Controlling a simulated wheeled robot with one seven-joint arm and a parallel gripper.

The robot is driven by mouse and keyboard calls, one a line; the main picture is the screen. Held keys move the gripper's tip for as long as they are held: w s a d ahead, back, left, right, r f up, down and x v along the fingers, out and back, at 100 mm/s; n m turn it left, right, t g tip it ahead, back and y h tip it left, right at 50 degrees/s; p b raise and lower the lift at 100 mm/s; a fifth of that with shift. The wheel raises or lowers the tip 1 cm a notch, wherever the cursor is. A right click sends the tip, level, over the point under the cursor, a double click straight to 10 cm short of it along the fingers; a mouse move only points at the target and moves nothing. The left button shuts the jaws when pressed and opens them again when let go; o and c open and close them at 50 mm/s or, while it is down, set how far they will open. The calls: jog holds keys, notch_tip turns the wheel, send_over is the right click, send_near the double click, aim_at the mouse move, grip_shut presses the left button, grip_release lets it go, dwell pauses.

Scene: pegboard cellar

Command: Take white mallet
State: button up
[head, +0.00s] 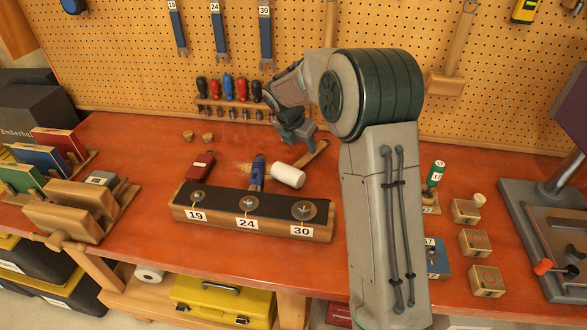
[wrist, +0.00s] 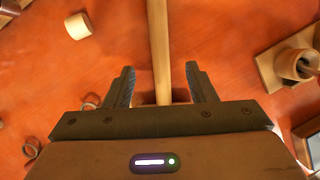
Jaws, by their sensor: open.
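The white mallet (head: 288,177) lies on the red-orange bench top, behind the black-topped block. Its white head points toward the front left, and its pale wooden handle (head: 315,152) runs back to the right. My gripper (head: 309,143) is over the far part of the handle. In the wrist view, the handle (wrist: 158,45) runs straight up the picture between the two fingers of my gripper (wrist: 160,75). The fingers are open, with a gap on each side of the handle. The mallet's head is out of the wrist view. The height of the fingers above the bench is hard to tell.
A block (head: 180,212) labelled 19, 24 and 30 stands in front of the mallet. A blue-purple tool (head: 257,172) and a dark red one (head: 200,166) lie left of it. A screwdriver rack (head: 228,106) hangs behind. Small wooden blocks (head: 475,243) stand at the right.

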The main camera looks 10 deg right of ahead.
aim_at(307, 155)
jog(key=shift+p+x, duration=0.55)
jog(key=shift+x, duration=2.5)
grip_shut()
